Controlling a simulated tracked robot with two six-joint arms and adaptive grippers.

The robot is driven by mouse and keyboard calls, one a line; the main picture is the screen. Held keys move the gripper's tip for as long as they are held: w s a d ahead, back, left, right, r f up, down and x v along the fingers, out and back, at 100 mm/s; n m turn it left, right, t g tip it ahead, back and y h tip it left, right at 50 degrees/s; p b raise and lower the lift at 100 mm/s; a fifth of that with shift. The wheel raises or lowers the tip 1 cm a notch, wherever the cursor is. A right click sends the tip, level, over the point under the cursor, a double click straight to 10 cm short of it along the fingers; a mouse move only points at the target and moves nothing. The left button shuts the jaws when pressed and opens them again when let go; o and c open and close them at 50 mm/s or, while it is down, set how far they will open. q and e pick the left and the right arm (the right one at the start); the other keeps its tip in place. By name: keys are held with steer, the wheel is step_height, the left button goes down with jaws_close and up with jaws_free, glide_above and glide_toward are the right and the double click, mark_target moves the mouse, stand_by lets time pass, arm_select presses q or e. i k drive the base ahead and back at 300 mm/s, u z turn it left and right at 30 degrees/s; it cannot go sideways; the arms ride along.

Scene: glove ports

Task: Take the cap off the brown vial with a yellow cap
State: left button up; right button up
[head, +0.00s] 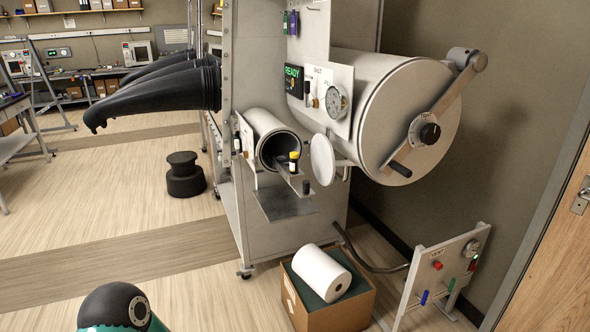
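A small dark vial with a yellow cap (293,165) stands upright at the mouth of the small round port, on the narrow slide tray (283,168) that sticks out of it. The cap appears to be on the vial; at this size its brown colour is hard to tell. Neither of my grippers is in view. Only a dark rounded part of my arm shows at the bottom left, well away from the vial.
The small port's round door (322,160) hangs open just right of the vial. A dark shelf (283,203) juts out below. A large chamber (410,120) with a crank handle is at the upper right. A cardboard box (340,312) and valve stand (443,272) stand in front.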

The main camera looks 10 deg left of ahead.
mark_target(294, 162)
steer(key=u, duration=0.05)
steer(key=i, duration=0.9)
steer(key=z, duration=0.2)
steer(key=k, duration=0.8)
steer(key=u, duration=0.15)
steer(key=i, duration=0.65)
